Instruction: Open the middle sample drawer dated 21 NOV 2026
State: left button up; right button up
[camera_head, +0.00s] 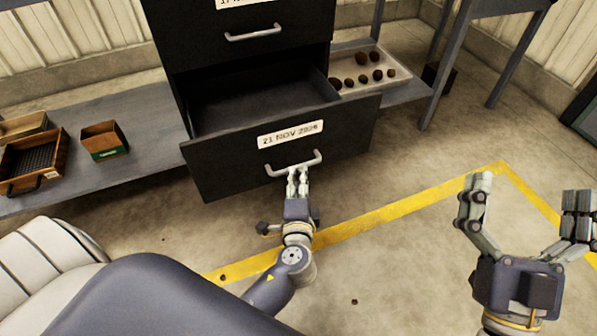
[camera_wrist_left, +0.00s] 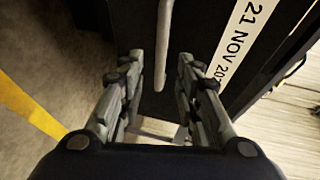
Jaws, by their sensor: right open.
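The drawer with the label 21 NOV 2026 (camera_head: 220,172) stands pulled out of the dark cabinet (camera_head: 190,38), and its inside shows bare. Its pale bar handle (camera_head: 279,170) is on the front below the label; the handle also shows in the left wrist view (camera_wrist_left: 163,45). My left gripper (camera_head: 298,174) is at the right part of this handle. In the left wrist view its fingers (camera_wrist_left: 160,65) are apart, with the handle between or just beyond the tips; I cannot tell if they touch. My right gripper (camera_head: 527,195) is open and empty over the floor at the right.
A drawer above (camera_head: 250,55) is shut, its label cut off. A low grey shelf (camera_head: 150,140) at left bears a small box (camera_head: 104,141) and wooden trays (camera_head: 32,160). The floor around the yellow line (camera_head: 400,207) is clear.

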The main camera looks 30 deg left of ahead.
pick_arm(q)
jog(key=v, duration=0.7)
jog(key=shift+s, duration=0.2)
jog(key=shift+d, duration=0.1)
